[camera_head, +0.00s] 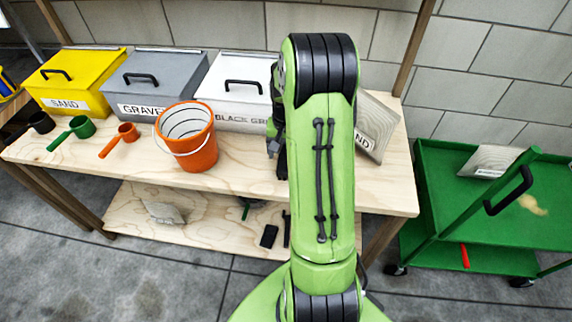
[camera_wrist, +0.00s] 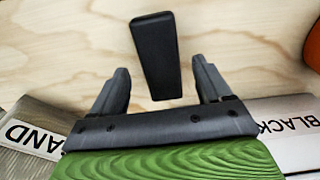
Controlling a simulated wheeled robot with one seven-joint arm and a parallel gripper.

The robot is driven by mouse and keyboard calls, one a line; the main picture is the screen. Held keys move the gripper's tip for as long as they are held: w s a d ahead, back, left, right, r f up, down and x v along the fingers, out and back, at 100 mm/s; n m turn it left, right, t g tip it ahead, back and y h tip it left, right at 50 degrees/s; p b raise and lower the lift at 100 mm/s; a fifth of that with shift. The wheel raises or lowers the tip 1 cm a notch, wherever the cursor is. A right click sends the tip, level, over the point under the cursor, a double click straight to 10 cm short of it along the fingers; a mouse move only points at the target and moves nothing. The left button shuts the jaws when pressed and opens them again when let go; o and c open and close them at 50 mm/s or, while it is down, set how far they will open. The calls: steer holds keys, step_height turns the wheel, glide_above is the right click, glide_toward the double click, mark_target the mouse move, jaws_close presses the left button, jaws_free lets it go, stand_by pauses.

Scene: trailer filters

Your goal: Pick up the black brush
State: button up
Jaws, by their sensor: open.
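In the wrist view a black, bar-shaped object, which looks like the black brush (camera_wrist: 155,45), is over the pale wooden tabletop (camera_wrist: 60,50). My gripper (camera_wrist: 160,68) is open, with one finger on each side of the near part of this object. There are gaps between it and both fingers. No bristles show. In the head view my gripper (camera_head: 274,146) is low over the tabletop (camera_head: 245,172), right of the orange bucket, mostly hidden behind my green arm. A dark shape below it there is partly hidden.
An orange bucket (camera_head: 199,152) stands left of my gripper. Yellow (camera_head: 85,98), grey (camera_head: 130,73) and white (camera_head: 225,70) labelled bins line the back. A bag (camera_head: 377,130) leans at right. Scoops (camera_head: 82,127) lie left. A green cart (camera_head: 510,210) stands right.

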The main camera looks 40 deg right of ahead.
step_height(320, 180, down, 4)
steer(key=shift+a+r+b, duration=0.1)
steer(key=shift+b, duration=0.5)
steer(key=shift+r, duration=0.1)
steer(key=shift+c, duration=0.5)
steer(key=c, duration=1)
step_height(320, 180, up, 10)
steer(key=p, duration=0.4)
